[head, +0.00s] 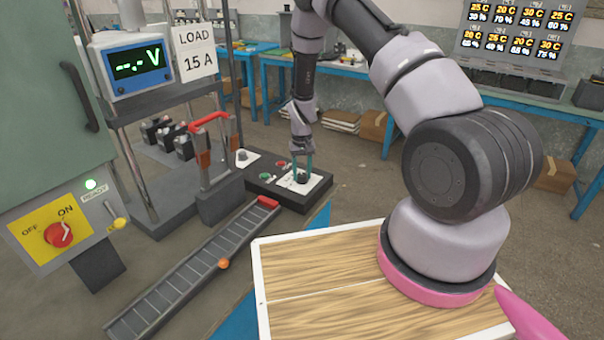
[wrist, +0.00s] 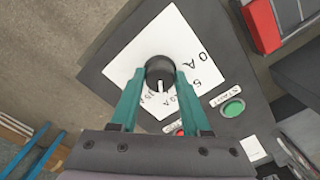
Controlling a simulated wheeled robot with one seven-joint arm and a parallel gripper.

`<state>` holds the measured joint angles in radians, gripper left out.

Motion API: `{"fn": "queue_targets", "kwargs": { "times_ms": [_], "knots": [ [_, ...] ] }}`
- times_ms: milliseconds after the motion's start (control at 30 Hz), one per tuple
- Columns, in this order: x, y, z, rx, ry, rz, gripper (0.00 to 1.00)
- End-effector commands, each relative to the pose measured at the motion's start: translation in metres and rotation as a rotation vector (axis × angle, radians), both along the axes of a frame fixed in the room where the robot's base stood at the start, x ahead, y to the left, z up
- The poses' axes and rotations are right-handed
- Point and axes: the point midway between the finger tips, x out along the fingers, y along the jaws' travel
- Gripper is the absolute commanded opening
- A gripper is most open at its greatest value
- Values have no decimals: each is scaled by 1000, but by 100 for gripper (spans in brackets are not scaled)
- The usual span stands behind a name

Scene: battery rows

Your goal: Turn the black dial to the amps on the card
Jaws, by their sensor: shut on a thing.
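The black dial (wrist: 160,70) sits on a white scale plate (wrist: 150,38) on a dark control box. Its white pointer mark points toward the bottom of the wrist view, near the lower amp labels. The label it meets is partly covered by my fingers. My gripper (wrist: 161,78) is shut on the dial, one teal finger on each side. In the head view my gripper (head: 302,173) reaches down to the dial at the box's right end. The card (head: 195,52) reads "LOAD 15 A".
A green button (wrist: 233,107) and a red button (wrist: 180,131) sit beside the scale plate. A voltage display (head: 138,64) shows dashes. A yellow switch panel (head: 45,215) has a red knob near ON, with a lit READY lamp. A sloped rail (head: 190,270) lies in front.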

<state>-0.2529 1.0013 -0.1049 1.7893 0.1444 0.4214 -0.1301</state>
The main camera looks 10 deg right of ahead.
Motion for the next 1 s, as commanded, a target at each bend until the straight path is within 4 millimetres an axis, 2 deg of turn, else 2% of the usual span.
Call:
{"fn": "queue_targets", "kwargs": {
  "times_ms": [500,1000],
  "knots": [
    [1,0,0,0,-2,-429,0],
    [1,0,1,1,-1,-587,0]
  ]
}}
